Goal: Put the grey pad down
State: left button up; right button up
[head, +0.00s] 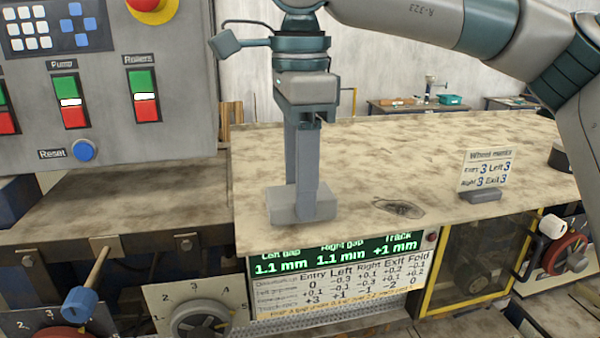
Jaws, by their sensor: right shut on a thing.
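The grey pad (300,206) is a small, pale grey block at the front left part of the worn beige tabletop (370,160). My right gripper (303,178) comes down from above with its fingers vertical and is shut on the pad. The pad's underside is at or very close to the tabletop; I cannot tell whether it touches. My left gripper is not in the view.
A wheel memory card (487,170) stands on the tabletop at the right, near a dark worn patch (398,208). A control panel (110,120) with buttons rises at the left. A gap display (340,255) and dials (200,322) lie below the front edge. The tabletop behind the pad is clear.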

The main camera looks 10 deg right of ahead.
jog(key=shift+f, duration=0.3)
jog(key=shift+f, duration=0.1)
jog(key=o, duration=1.1)
jog(key=shift+r, duration=0.2)
